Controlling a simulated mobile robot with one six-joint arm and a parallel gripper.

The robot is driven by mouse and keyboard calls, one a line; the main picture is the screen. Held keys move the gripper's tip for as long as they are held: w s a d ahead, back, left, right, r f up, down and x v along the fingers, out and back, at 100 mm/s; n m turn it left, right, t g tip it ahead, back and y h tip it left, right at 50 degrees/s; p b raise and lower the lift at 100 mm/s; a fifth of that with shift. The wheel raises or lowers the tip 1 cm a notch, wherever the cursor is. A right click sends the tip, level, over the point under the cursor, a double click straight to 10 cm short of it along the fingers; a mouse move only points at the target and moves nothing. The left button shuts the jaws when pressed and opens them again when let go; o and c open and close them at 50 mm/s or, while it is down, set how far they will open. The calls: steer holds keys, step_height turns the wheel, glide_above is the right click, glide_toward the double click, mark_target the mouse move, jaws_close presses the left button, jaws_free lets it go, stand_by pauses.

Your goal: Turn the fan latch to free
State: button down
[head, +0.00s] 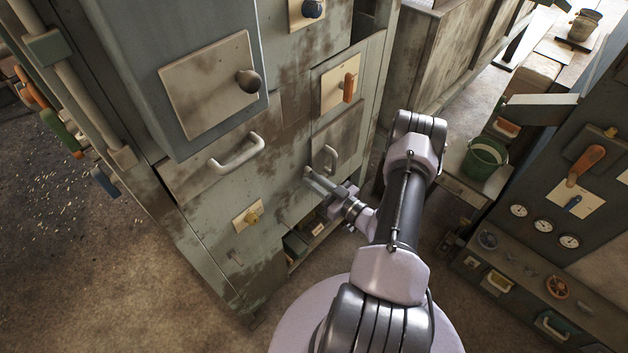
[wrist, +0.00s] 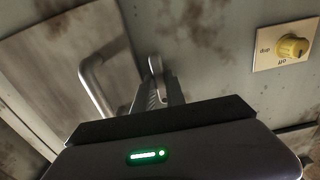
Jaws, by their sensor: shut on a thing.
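My gripper (wrist: 160,95) is shut on a small grey metal piece (wrist: 155,66) on the cabinet face, which I take to be the fan latch. The jaws reach it beside a small door with a curved handle (wrist: 103,78). The dark gripper body covers the lower part of the wrist view, and the jaws hide much of the piece. No label for it is readable. In the head view my gripper (head: 314,180) is at the cabinet front, just below and left of that door's handle (head: 331,158).
A yellow knob (wrist: 292,47) on a marked plate sits right of my gripper in the wrist view. The rusty cabinet (head: 215,200) also carries a large handle (head: 238,152), a dark knob (head: 248,81) and an orange lever (head: 348,88). A bucket (head: 484,160) stands at right.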

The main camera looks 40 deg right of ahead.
steer(key=c, duration=1.4)
jaws_free()
steer(key=s+p, duration=0.1)
steer(key=s, duration=0.4)
steer(key=s+d+p, duration=0.1)
steer(key=s, duration=0.5)
steer(key=s+p, duration=0.1)
steer(key=s, duration=0.5)
steer(key=shift+s+d, duration=0.15)
steer(key=shift+s, duration=0.05)
